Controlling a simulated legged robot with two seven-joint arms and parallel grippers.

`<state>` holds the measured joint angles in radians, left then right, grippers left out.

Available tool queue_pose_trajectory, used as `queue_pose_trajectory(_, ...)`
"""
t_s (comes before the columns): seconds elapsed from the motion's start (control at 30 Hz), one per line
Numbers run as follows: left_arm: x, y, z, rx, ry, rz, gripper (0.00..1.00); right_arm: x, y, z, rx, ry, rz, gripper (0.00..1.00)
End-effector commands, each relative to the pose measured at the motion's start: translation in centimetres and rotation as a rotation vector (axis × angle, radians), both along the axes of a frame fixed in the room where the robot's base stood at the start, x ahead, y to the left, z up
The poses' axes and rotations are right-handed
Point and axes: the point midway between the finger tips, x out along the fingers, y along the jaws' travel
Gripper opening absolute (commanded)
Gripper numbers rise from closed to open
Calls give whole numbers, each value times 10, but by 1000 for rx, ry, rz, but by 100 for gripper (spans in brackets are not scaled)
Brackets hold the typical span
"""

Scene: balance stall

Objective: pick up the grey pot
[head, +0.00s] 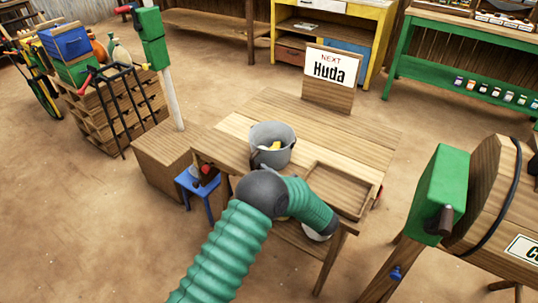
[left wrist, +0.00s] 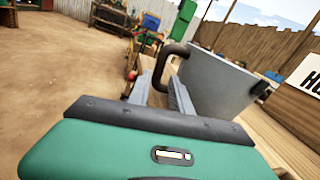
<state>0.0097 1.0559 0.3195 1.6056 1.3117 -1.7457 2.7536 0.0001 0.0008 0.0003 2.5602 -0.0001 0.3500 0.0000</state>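The grey pot (head: 279,157) stands upright on the wooden table, with something yellow inside it. In the left wrist view the pot (left wrist: 218,88) is at right of centre, its brown curved handle (left wrist: 174,50) sticking out to the left. My left gripper (left wrist: 160,88) has its two grey fingers apart, pointing at the handle. The handle's lower end shows between or just beyond the fingertips; I cannot tell whether they touch it. In the head view my green-sleeved arm passes in front of the table and hides the left gripper. My right gripper is not in view.
A green post (head: 152,40) on a wooden box stands left. A barrel (head: 490,190) is at right. The tabletop's back right is clear.

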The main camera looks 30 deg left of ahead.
Motion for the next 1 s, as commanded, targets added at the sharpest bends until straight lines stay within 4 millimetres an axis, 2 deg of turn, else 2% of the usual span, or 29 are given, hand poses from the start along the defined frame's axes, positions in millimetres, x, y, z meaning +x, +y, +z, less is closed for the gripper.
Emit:
queue_pose_trajectory(0.03, 1, 14, -2, -2, 7, 8, 25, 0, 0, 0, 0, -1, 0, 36)
queue_pose_trajectory(0.27, 8, 35, -1, -1, 11, 7, 25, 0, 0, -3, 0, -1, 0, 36)
queue_pose_trajectory(0.47, 17, 68, 0, -1, 9, 7, 25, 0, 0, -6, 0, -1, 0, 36)
queue_pose_trajectory(0.67, 19, 70, 1, -1, 10, 4, 25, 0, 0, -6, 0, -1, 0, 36)
queue_pose_trajectory(0.87, 19, 70, 1, -1, 10, 4, 2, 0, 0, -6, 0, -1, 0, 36)
queue_pose_trajectory(1.0, 19, 70, 1, -1, 9, 4, 0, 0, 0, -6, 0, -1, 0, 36)
